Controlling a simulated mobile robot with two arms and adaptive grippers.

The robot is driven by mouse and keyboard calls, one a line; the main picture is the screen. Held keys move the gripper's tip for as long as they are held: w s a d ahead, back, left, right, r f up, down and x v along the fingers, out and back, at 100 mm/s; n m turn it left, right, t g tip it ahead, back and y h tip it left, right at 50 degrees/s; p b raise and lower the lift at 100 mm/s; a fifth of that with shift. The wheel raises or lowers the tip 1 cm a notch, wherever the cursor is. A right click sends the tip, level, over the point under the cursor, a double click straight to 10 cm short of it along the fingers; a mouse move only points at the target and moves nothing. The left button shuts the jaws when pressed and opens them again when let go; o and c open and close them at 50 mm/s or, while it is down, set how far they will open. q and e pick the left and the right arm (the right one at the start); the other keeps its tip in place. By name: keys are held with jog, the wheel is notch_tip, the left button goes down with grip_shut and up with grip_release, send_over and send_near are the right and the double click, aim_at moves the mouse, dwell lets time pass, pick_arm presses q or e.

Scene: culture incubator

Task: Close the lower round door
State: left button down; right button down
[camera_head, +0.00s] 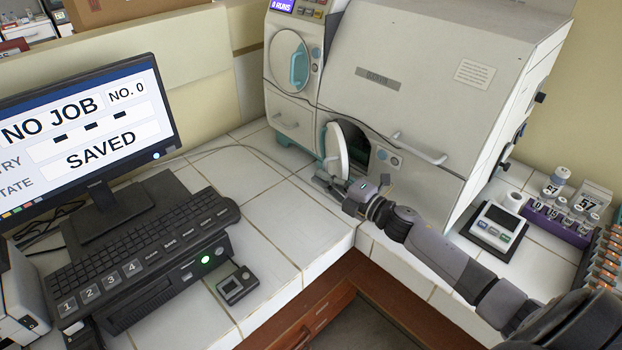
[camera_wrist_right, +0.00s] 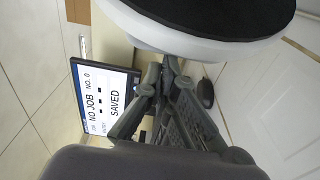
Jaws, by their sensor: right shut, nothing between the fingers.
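The lower round door (camera_head: 334,152) is a white disc on the front of the white incubator. It stands swung outward, and the dark round opening (camera_head: 354,138) shows behind it. In the right wrist view the door (camera_wrist_right: 200,42) fills the top as a white rim with a black face. My right gripper (camera_head: 324,179) is low beside the door's bottom edge, its fingers shut with nothing between them. In the right wrist view the fingertips (camera_wrist_right: 166,64) are close under the rim; I cannot tell whether they touch it. My left gripper is not in view.
The upper round door (camera_head: 289,62) looks shut. A bar handle (camera_head: 420,149) sticks out right of the opening. A monitor (camera_head: 85,140) and keyboard (camera_head: 140,250) stand left. A scale (camera_head: 497,226) and a purple vial rack (camera_head: 556,228) stand right. The tiled counter before the door is mostly clear.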

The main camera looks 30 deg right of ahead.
jog(key=shift+s+d+f, duration=0.1)
jog(key=shift+s+d, duration=0.15)
jog(key=shift+d, duration=0.55)
jog(key=shift+s+d, duration=0.25)
jog(key=shift+d, duration=0.5)
